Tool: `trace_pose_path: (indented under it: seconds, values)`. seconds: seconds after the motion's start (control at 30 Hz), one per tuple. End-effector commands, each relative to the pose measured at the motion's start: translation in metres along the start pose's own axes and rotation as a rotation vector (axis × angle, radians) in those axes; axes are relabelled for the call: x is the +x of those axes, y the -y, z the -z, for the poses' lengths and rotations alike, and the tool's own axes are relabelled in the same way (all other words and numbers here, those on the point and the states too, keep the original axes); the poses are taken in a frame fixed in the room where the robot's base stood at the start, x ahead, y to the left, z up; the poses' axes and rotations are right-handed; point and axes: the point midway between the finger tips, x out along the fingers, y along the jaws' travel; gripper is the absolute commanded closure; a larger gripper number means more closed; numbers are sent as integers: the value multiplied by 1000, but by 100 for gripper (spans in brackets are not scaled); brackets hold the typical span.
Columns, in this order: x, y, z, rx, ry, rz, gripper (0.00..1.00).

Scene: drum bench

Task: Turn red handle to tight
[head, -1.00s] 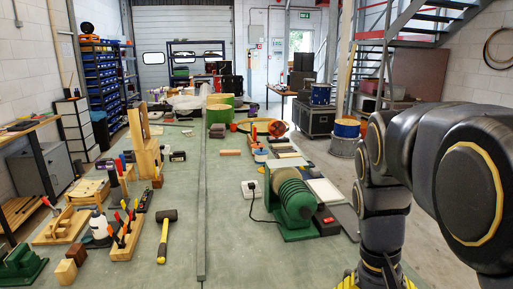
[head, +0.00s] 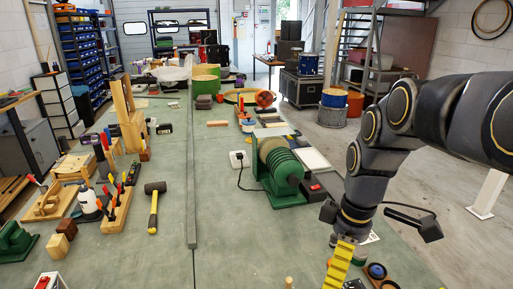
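I cannot tell which red handle the task means. Red-tipped handles (head: 108,190) stand in a wooden rack at the left of the bench in the head view. Another small red-tipped stick (head: 34,179) leans over a wooden block (head: 47,207) at the far left. My gripper (head: 345,232) is at the end of my arm at the lower right, over the bench's right side, far from those handles. Its fingers are not clear. A yellow strip (head: 340,263) with dark marks shows just below my wrist.
A green machine with a ribbed drum (head: 278,168) stands left of my arm, with a cable to a white socket box (head: 239,159). A mallet (head: 154,206) lies left of a long grey bar (head: 190,180). Small round parts (head: 376,271) sit at the lower right.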

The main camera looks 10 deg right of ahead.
Motion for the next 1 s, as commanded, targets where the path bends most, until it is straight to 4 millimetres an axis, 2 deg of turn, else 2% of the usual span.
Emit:
trace_pose_path:
  seconds: [0.03,0.17,0.27,0.3,0.37,0.4,0.53,0.6,0.7,0.8,1.0]
  values:
    - [-2,-30,-12,-67,-17,-8,14]
    - [-4,-94,-58,-265,-38,-41,14]
    - [1,-135,-110,-397,-36,-68,14]
    - [4,-149,-136,-442,-30,-79,14]
    - [10,-164,-175,-509,-14,-88,14]
    - [15,-171,-201,-547,-5,-88,14]
    - [29,-178,-277,-649,32,-79,14]
    - [36,-176,-305,-688,46,-69,14]
    - [40,-172,-330,-724,61,-60,14]
    - [43,-171,-339,-740,66,-56,14]
    - [60,-172,-338,-746,63,-54,14]
